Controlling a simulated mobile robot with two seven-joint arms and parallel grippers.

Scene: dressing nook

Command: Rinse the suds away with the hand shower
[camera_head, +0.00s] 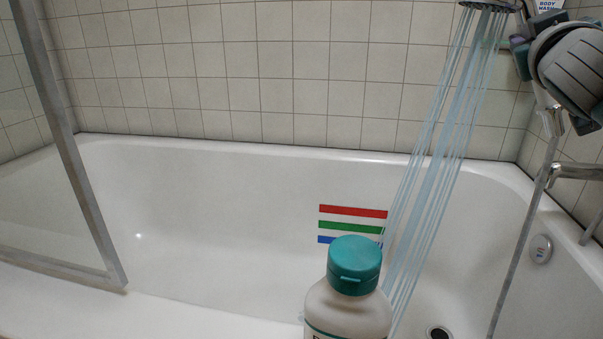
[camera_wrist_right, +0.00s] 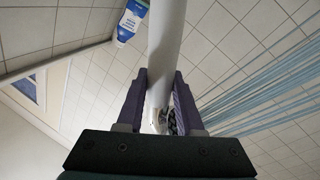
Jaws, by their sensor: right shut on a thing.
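The hand shower (camera_head: 488,6) is at the top right of the head view, its head cut by the top edge. Pale blue water streams (camera_head: 440,150) fall from it, slanting down and left into the white bathtub (camera_head: 240,150). My right gripper (camera_head: 522,45) is beside it, partly out of frame. In the right wrist view its purple fingers (camera_wrist_right: 161,95) are shut on the shower's pale handle (camera_wrist_right: 167,45). Red, green and blue stripes (camera_head: 352,211) show on the tub's inner wall, left of the streams. I cannot make out any suds. My left gripper is not in view.
A teal-capped bottle (camera_head: 350,290) stands in the front, hiding part of the tub. A glass screen's metal frame (camera_head: 85,200) is at left. The hose (camera_head: 520,250), tap (camera_head: 575,172) and drain (camera_head: 438,332) are at right. A body wash bottle (camera_wrist_right: 131,20) is near the handle in view.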

